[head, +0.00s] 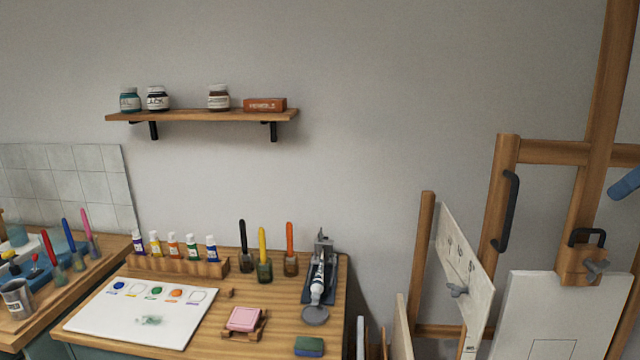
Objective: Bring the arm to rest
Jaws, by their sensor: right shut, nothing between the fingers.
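At the right edge, in front of the wooden easel (508,190), a blue rounded piece (625,184) shows. It looks like the tip of my right gripper, shut and empty. The rest of that arm is outside the picture. It is well to the right of the desk and touches nothing that I can make out. My left gripper is not in view.
The wooden desk (275,325) holds a white palette (185,330), paint tubes in a rack (175,266), several brushes in jars and a pink pad (244,318). A wall shelf (205,116) bears jars. Canvases (545,310) lean at right.

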